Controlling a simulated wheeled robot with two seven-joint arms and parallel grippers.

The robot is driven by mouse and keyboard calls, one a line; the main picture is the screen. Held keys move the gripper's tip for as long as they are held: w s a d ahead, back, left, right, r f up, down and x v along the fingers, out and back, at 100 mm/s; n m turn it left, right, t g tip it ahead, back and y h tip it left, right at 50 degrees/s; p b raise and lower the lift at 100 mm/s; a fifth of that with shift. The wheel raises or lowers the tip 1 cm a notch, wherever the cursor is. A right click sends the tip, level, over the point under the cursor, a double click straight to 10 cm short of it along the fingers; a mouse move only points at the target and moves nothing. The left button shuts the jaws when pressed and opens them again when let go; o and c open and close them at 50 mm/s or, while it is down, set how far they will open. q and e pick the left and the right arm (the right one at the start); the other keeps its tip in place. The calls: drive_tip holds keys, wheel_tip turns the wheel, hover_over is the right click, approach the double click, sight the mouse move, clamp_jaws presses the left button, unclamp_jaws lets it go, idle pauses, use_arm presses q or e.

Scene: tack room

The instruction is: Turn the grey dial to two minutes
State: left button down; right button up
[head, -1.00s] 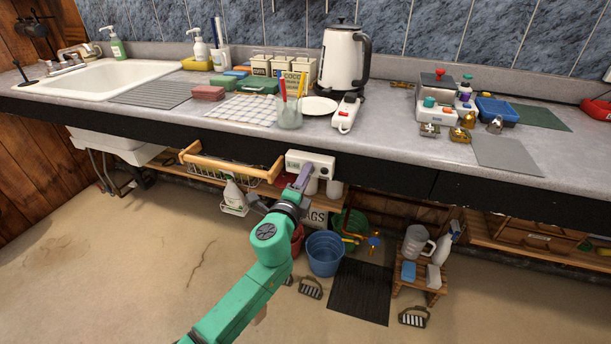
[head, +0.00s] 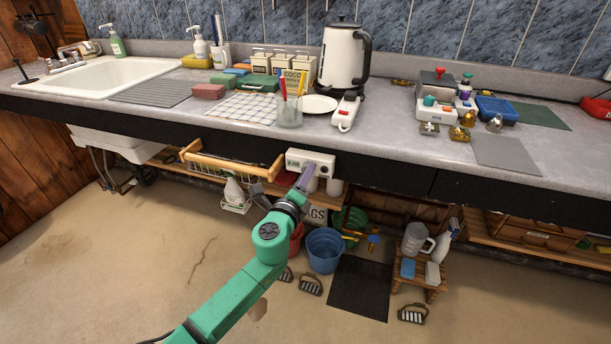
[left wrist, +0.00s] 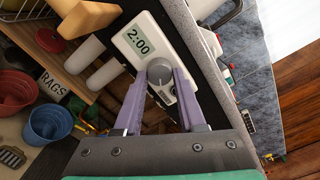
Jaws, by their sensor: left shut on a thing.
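The grey dial (left wrist: 159,71) sits on the front of a white timer box (left wrist: 143,35), whose display reads 2:00 in the left wrist view. In the head view the white box (head: 297,158) is mounted at the counter's front edge. My left gripper (left wrist: 160,82) has its two purple fingers on either side of the dial, shut on it. In the head view the left gripper (head: 305,178) reaches up to the box and hides the dial. My right gripper is in neither view.
The counter (head: 395,150) overhangs a low shelf with a wooden basket (head: 228,162) to the left. Below stand a blue bucket (head: 324,250), a dark mat (head: 360,287) and a small wooden stool (head: 420,281). The floor at left is open.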

use_arm(q)
drive_tip(key=shift+f, duration=0.1)
drive_tip(key=c, duration=0.5)
unclamp_jaws()
drive_tip(key=v, duration=1.4)
drive_tip(key=shift+s+a, duration=0.1)
drive_tip(key=shift+s, duration=0.2)
